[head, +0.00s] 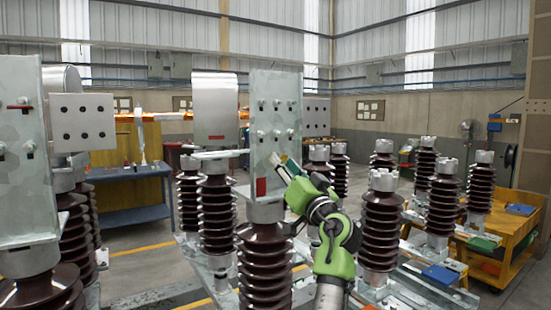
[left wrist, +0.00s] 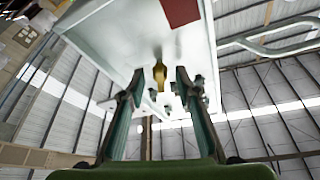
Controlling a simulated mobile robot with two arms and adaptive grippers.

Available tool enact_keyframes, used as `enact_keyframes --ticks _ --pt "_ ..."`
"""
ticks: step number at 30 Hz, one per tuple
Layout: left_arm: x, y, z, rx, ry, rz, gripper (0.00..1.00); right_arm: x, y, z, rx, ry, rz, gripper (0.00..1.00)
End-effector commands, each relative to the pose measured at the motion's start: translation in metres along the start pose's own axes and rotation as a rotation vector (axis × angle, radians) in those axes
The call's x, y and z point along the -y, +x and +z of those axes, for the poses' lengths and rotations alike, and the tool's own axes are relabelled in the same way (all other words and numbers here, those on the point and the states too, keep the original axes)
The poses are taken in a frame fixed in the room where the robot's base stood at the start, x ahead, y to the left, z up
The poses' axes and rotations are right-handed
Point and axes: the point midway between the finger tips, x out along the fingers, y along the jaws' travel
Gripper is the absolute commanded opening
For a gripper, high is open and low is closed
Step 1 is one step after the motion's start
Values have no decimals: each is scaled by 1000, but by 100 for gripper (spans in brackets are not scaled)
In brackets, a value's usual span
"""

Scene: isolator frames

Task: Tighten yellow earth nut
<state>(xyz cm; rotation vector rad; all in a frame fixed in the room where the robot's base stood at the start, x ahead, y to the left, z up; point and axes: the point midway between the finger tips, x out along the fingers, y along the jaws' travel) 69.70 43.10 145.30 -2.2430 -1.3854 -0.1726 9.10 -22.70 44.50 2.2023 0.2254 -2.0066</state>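The yellow earth nut (left wrist: 159,74) shows in the left wrist view, on the underside or face of a pale metal plate (left wrist: 115,45). It appears between the tips of my left gripper (left wrist: 160,82), whose two fingers are apart with a gap on each side of the nut. I cannot tell how far the nut lies beyond the tips. In the head view my left gripper (head: 283,168) is at the lower part of the upright metal plate (head: 272,90), beside a red patch (head: 261,187). My right gripper is not in view.
Several grey bolts (head: 277,133) stick out of the upright plate. Brown ribbed insulators (head: 265,265) stand below and around it. Another bolted plate (head: 22,150) stands at the left. A yellow cart (head: 510,250) is at the right. Open floor shows behind.

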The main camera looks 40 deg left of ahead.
Motion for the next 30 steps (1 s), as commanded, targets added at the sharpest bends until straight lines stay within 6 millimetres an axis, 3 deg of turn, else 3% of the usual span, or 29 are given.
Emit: enact_keyframes --ticks 11,14,15,30 --pt "-1 -1 -2 0 0 0 30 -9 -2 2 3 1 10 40" --pt "-1 -1 -2 0 0 0 4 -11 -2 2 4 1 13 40" --pt "-1 -1 -2 0 0 0 0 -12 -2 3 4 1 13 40" --pt "1 1 -4 1 77 31 0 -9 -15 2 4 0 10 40"
